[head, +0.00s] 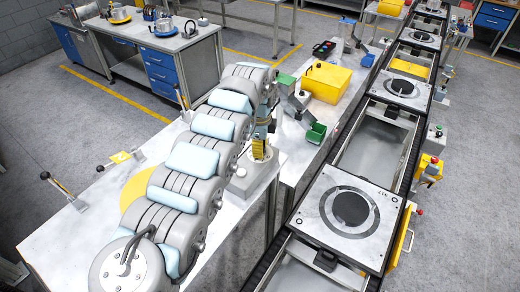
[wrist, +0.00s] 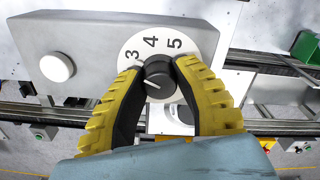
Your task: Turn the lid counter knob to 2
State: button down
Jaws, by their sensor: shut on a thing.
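The lid counter knob (wrist: 159,84) is black and sits on a white dial (wrist: 150,42) printed with 3, 4 and 5 along its visible far edge. The rest of the dial is hidden by my fingers. A short white line shows on the knob, toward its lower left in the wrist view. My gripper (wrist: 160,68) has its yellow-ribbed fingers on either side of the knob and is shut on it. The head view shows my gripper (head: 260,150) reaching down at the grey counter box (head: 251,183).
A round white button (wrist: 57,67) sits on the box left of the dial. A conveyor (head: 372,150) with pallets (head: 345,247) runs along the right. A yellow case (head: 325,80) and a green bin (head: 316,133) stand on the bench beyond the box.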

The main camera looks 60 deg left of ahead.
jog(key=n+b, duration=0.3)
jog(key=shift+f+n, duration=0.3)
jog(key=shift+f, duration=0.05)
jog(key=shift+r+n+b, duration=0.25)
jog(key=shift+n+b, duration=1.2)
jog(key=shift+n, duration=0.05)
jog(key=c, duration=0.6)
grip_release()
jog(key=shift+c, duration=0.2)
jog(key=shift+r, duration=0.1)
notch_tip(320, 180, up, 12)
